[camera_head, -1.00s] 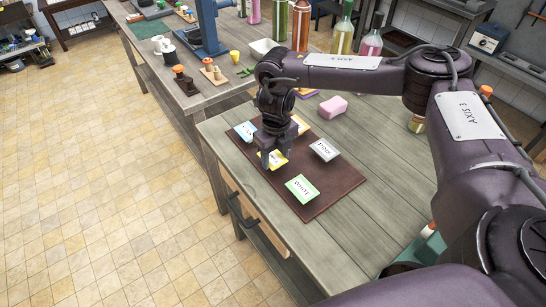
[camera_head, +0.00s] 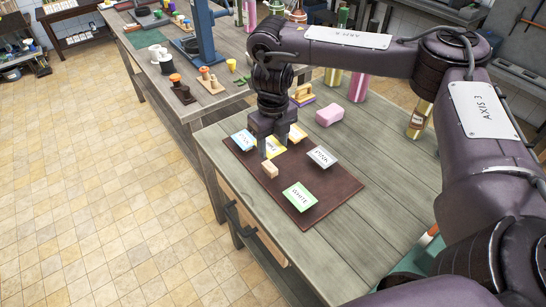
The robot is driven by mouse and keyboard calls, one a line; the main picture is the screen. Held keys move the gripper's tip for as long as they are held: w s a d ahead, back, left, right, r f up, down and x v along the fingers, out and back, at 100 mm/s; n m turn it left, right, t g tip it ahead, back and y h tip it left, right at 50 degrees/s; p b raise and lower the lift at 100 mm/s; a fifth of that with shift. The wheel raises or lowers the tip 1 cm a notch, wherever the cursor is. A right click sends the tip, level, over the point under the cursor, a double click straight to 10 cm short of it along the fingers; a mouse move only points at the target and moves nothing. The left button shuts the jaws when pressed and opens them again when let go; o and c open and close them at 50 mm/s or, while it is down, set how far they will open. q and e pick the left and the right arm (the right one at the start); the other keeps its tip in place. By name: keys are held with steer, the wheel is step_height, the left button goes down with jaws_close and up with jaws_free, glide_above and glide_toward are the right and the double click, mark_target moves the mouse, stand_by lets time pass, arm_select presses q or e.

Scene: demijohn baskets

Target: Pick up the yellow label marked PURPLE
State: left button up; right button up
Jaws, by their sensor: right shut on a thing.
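My left gripper is not in view.
Around it on the mat are a blue label (camera_head: 243,140), an orange label (camera_head: 297,134), a pale grey label (camera_head: 322,157) and a green label reading WHITE (camera_head: 300,197). A pink block (camera_head: 330,111) lies behind. The table's right side is mostly clear.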

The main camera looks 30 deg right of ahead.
step_height(320, 180, up, 13)
steer(key=p, duration=0.1)
steer(key=shift+f+p, duration=0.15)
steer(key=shift+p, duration=0.15)
